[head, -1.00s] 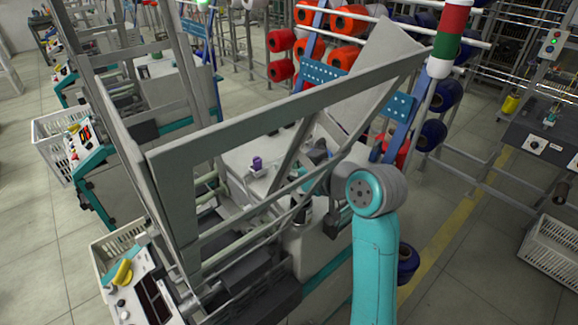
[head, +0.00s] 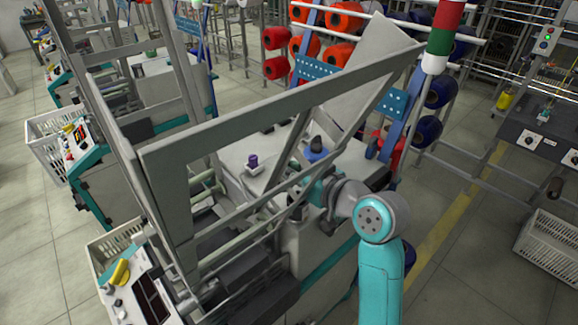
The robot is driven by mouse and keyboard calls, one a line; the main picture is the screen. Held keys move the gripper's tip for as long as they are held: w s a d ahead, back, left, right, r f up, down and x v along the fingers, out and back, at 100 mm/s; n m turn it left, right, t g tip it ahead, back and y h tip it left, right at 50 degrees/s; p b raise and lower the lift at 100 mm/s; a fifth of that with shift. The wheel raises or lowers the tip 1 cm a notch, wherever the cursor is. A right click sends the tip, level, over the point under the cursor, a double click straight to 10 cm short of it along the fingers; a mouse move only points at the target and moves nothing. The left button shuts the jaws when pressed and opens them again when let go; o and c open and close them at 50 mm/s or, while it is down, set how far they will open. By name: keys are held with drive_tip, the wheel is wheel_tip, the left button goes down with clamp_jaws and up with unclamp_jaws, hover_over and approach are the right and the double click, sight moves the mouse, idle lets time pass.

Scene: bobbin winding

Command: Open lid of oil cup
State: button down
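No oil cup can be told for certain. A blue rounded object with a dark top (head: 316,150) stands on the machine's pale top, behind the slanted frame bars; it may be the cup, but it is too small to tell. A small purple piece (head: 253,161) sits on a white block left of it. My teal arm rises from the bottom right, and its wrist reaches left over the machine's right side. My gripper (head: 299,203) seems to be the dark end left of the wrist, below and in front of the blue object. Bars partly hide it; its fingers cannot be made out.
A large grey metal frame (head: 290,112) crosses over the machine between the camera and its top. A red, white and green signal post (head: 440,38) stands behind right. A control panel (head: 142,292) is at lower left. Free floor lies to the right.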

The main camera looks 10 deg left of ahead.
drive_tip(key=c, duration=1.4)
unclamp_jaws()
drive_tip(key=shift+o, duration=0.2)
drive_tip(key=v, duration=1.2)
drive_tip(key=shift+f, duration=0.1)
drive_tip(key=s+d+f+m+t+h, duration=0.2)
drive_tip(key=s+d+f+m+h, duration=0.15)
drive_tip(key=f, duration=0.45)
drive_tip(key=s+d+f+m+t+h, duration=0.1)
drive_tip(key=s+d+f+m+h, duration=0.15)
drive_tip(key=s+d+f, duration=0.35)
drive_tip(key=s+d+f+m+t+h, duration=0.2)
drive_tip(key=s+f+m, duration=0.15)
drive_tip(key=f, duration=0.55)
drive_tip(key=s+d+f+m+h, duration=0.1)
drive_tip(key=s+d+f+h, duration=0.1)
drive_tip(key=s, duration=0.4)
drive_tip(key=s+d+f+m+h, duration=0.1)
drive_tip(key=s+d+f, duration=0.15)
drive_tip(key=s, duration=0.35)
drive_tip(key=s+d+r+n+h, duration=0.1)
drive_tip(key=s+r, duration=0.3)
drive_tip(key=s, duration=1.1)
drive_tip(key=shift+d+h, duration=0.3)
drive_tip(key=shift+d, duration=0.2)
